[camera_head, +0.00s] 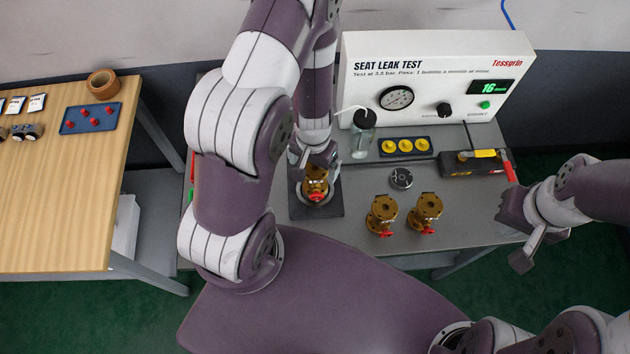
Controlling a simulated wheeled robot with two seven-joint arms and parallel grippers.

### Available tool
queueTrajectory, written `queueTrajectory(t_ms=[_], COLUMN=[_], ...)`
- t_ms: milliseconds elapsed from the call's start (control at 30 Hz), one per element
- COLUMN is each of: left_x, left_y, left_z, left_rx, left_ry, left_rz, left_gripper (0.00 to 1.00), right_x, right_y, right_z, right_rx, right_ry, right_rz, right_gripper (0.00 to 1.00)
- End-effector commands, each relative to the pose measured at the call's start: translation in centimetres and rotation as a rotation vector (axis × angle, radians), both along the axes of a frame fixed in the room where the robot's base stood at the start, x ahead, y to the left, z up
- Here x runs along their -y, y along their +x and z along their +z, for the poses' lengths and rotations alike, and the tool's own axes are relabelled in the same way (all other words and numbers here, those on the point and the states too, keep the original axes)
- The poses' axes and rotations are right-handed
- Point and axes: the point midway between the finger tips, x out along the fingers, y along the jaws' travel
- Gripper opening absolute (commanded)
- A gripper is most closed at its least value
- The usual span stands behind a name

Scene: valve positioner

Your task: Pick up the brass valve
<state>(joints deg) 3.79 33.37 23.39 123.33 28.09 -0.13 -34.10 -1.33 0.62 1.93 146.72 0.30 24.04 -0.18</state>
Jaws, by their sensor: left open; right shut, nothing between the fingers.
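A brass valve (316,186) with a red part at its front stands upright on a dark square plate (330,209) on the grey bench. My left gripper (318,163) is open and points down at the top of this valve. Its fingers hide part of the valve's top, and I cannot tell whether they touch it. Two more brass valves, a left one (381,214) and a right one (425,212), stand side by side at the bench's front, each with a red part. My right gripper (522,262) is shut and empty, past the bench's right front corner.
A white seat leak test panel (430,75) stands at the back. Before it are a glass jar (361,138), a blue tray (388,153) with yellow caps, a dark round disc (401,179) and a dark fixture (468,166) with a red handle. A wooden table (60,200) stands left.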

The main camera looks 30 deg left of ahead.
Motion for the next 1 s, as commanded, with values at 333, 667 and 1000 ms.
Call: queueTrajectory(t_ms=[333,667,1000], left_x=[-0.1,-0.1,-0.1], left_y=[0.5,0.5,0.6], left_z=[-5.3,-5.2,-5.1], left_rx=[0.0,0.0,0.002], left_ry=[-0.001,-0.001,-0.001], left_rz=[-0.001,-0.001,-0.001], left_gripper=[1.0,0.64,0.0], right_x=[0.0,0.0,0.0], right_y=[0.0,0.1,0.0], right_z=[-2.6,-2.4,-2.4], right_rx=[0.001,0.001,0.001], right_ry=[0.0,0.0,0.0], right_rz=[0.0,0.0,0.0], right_gripper=[0.0,0.0,0.0])
